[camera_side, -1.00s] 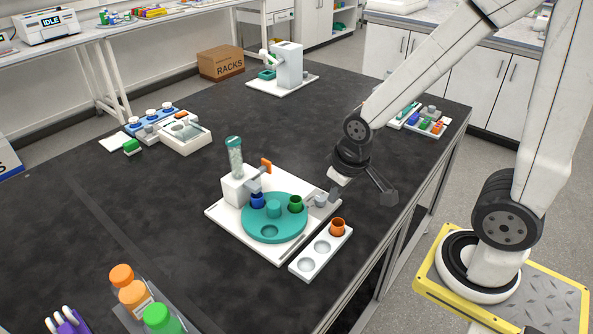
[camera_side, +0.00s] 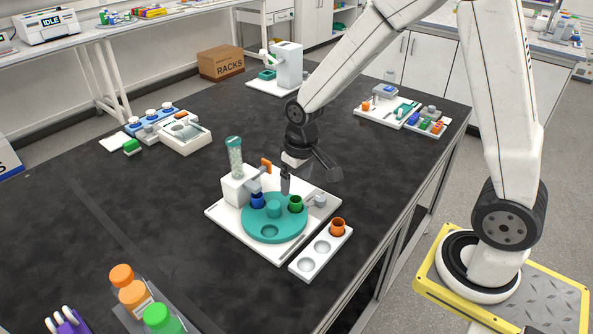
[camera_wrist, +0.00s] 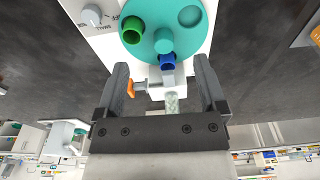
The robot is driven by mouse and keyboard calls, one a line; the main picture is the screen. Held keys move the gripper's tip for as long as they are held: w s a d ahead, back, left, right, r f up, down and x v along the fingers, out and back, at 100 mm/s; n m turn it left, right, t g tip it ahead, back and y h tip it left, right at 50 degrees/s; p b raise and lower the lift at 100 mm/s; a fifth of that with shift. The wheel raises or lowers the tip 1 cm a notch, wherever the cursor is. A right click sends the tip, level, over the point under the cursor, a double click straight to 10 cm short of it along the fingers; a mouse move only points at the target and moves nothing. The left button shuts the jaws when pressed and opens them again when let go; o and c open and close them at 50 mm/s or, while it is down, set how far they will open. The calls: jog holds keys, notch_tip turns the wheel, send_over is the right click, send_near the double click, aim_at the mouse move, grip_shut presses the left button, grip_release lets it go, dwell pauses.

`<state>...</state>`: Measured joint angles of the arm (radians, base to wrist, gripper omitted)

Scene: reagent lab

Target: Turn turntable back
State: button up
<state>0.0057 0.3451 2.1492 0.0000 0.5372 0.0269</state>
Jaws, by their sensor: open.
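The teal turntable (camera_side: 262,229) sits on a white base plate (camera_side: 225,221) on the black bench. A raised teal hub (camera_side: 274,209) stands at its middle. A blue cup (camera_side: 257,201) and a green cup (camera_side: 296,203) sit in its pockets, and a front pocket (camera_side: 269,231) is empty. Behind it stands a white dispenser (camera_side: 236,189) with a clear tube (camera_side: 235,157) and an orange lever (camera_side: 266,165). My gripper (camera_side: 286,183) hangs open above the back edge of the turntable. In the wrist view the turntable (camera_wrist: 188,42) lies beyond the open fingers, with the dispenser tube between them.
A white tray (camera_side: 306,266) with an orange cup (camera_side: 337,227) and empty wells stands at the turntable's front right. A knob (camera_side: 320,200) is on the base plate's right corner. Bottles (camera_side: 133,295) stand at front left. The bench's middle left is clear.

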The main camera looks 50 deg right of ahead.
jog(key=g, duration=0.1)
send_over(274, 204)
notch_tip(274, 204, down, 4)
jog(key=shift+f, duration=0.1)
jog(key=shift+f, duration=3.9)
grip_shut()
